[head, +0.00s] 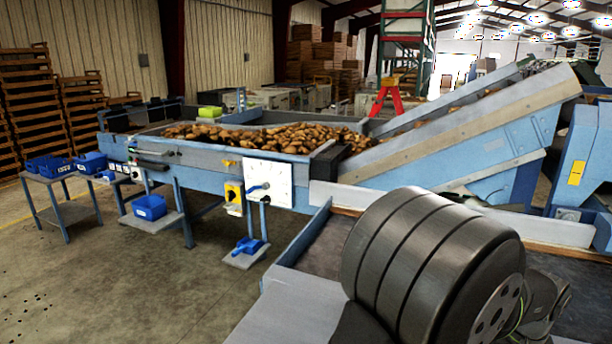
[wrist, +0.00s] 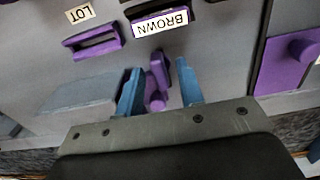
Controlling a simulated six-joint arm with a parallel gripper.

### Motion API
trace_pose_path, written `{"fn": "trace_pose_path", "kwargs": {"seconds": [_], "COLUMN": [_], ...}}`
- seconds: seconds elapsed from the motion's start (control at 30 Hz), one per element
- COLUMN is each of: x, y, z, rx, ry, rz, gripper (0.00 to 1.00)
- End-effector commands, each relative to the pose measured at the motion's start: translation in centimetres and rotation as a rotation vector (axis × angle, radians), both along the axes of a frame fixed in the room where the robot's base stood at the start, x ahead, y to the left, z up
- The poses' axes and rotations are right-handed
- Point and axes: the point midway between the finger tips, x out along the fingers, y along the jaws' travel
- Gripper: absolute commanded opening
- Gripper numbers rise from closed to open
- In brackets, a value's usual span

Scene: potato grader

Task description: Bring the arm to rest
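My gripper (wrist: 158,80) shows in the wrist view as two blue fingers standing apart. A purple upright piece (wrist: 157,85) with a rounded lower end shows between them, closer to the left finger. I see clear space between it and the right finger, and I cannot tell whether it touches the left one. No held object is evident. In the head view my gripper is not visible; a large dark part of my arm fills the lower right foreground.
The wrist view shows a grey surface with purple-framed slots, a LOT label (wrist: 80,13), a BROWN label (wrist: 160,21) and a purple knob block (wrist: 290,53). The head view shows potatoes (head: 290,137) on the grader, blue bins (head: 149,207), a side table (head: 72,212) and open floor at left.

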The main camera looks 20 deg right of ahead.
Motion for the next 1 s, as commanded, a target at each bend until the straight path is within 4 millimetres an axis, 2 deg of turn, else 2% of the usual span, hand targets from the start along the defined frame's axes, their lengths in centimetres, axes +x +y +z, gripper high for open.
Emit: {"fn": "trace_pose_path", "kwargs": {"seconds": [0.23,0.37,1.0], "x": [0.0,0.0,0.0], "y": [0.0,-0.1,-0.1], "z": [0.4,1.8,14.4], "rx": [-0.001,-0.003,-0.005], "ry": [0.000,0.000,-0.001], "rz": [-0.008,-0.011,-0.011], "gripper": [0.35,0.35,0.35]}}
